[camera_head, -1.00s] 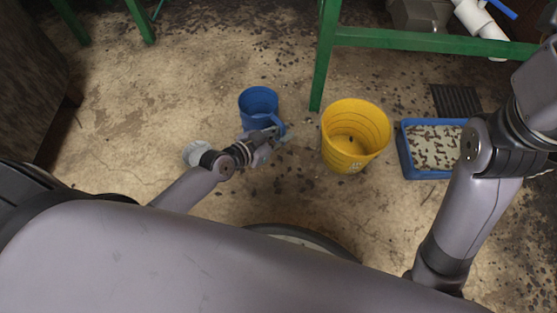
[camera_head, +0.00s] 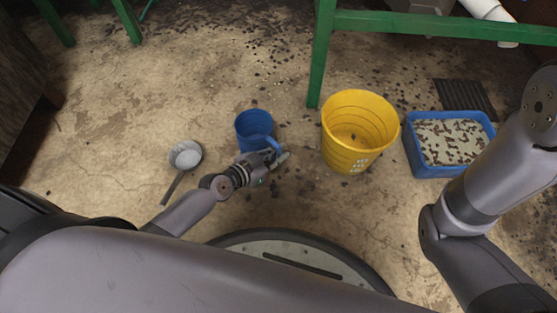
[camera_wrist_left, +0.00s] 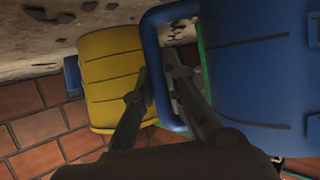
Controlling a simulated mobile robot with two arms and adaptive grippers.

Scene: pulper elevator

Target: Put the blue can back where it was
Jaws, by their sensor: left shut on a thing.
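The blue can (camera_head: 254,122), a mug-like vessel with a side handle, appears upright and open at the top, left of the yellow bucket. My left gripper (camera_head: 272,160) is at its near right side, shut on its handle. In the left wrist view the blue can (camera_wrist_left: 255,60) fills the right side, and its handle (camera_wrist_left: 152,50) runs by the fingers of my left gripper (camera_wrist_left: 165,85). I cannot tell whether the can touches the floor. My right arm shows at the right, but its gripper is out of view.
A yellow bucket (camera_head: 345,150) stands close to the right of the can. Further right are a blue tray (camera_head: 412,155) with pale, speckled contents and a dark grate (camera_head: 468,95). A ladle (camera_head: 185,155) lies at the left. A green frame leg (camera_head: 318,70) stands behind.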

